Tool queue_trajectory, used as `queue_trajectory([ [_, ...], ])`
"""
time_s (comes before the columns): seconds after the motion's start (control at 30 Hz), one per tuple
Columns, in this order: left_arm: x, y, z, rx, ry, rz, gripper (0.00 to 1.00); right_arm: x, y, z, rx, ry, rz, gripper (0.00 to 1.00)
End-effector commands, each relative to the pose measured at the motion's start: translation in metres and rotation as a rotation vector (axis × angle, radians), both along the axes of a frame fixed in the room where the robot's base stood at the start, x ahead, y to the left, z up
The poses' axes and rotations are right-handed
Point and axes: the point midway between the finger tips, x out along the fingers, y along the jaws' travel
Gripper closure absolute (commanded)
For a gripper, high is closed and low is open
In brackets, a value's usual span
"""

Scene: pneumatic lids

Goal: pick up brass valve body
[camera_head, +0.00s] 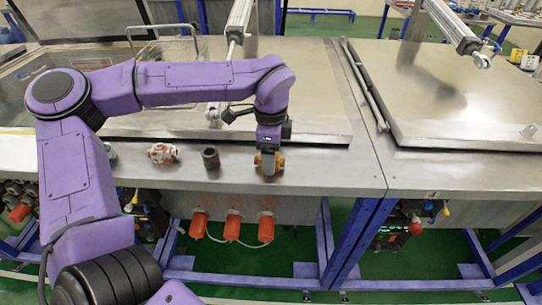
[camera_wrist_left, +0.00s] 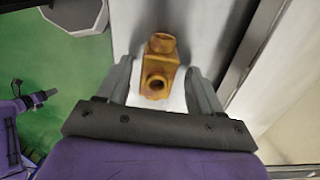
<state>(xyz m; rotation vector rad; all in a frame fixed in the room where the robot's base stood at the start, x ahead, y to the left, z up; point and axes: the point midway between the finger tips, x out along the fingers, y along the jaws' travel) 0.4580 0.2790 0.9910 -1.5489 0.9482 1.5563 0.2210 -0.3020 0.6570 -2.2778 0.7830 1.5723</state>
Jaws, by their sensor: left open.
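The brass valve body (camera_wrist_left: 159,65) is a golden-brown block with round ports. It sits on the steel ledge, between the two open fingers of my left gripper (camera_wrist_left: 163,88) in the left wrist view. In the head view the brass valve body (camera_head: 262,165) shows partly behind my left gripper (camera_head: 268,160), which points down over it at the front ledge. Whether the fingers touch the part cannot be told. My right gripper is not in view.
The ledge to the right is clear.

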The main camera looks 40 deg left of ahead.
Motion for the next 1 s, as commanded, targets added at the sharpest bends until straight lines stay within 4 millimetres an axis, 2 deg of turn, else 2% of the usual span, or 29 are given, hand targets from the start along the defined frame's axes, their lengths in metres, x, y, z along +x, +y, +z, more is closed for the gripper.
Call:
queue_trajectory([
  [0.1, -0.001, -0.001, -0.007, -0.001, 0.000, -0.001, 0.34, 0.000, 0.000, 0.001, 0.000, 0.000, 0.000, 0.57],
  [0.27, 0.000, 0.000, -0.008, -0.001, 0.000, -0.001, 0.34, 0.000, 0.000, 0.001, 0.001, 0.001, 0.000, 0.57],
  [0.47, 0.000, 0.000, -0.007, -0.001, 0.000, -0.001, 0.96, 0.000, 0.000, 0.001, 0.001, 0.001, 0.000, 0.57],
  [0.5, 0.000, 0.000, -0.007, -0.001, 0.000, -0.001, 1.00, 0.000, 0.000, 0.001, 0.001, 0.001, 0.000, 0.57],
  [0.83, 0.001, 0.000, -0.001, 0.001, -0.005, -0.001, 1.00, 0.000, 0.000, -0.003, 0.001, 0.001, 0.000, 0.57],
  [0.93, 0.001, 0.000, 0.010, 0.001, -0.008, 0.000, 1.00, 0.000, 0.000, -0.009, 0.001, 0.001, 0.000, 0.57],
  [1.0, 0.001, -0.001, 0.025, 0.001, -0.011, 0.001, 1.00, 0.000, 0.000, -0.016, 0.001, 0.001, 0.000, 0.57],
])
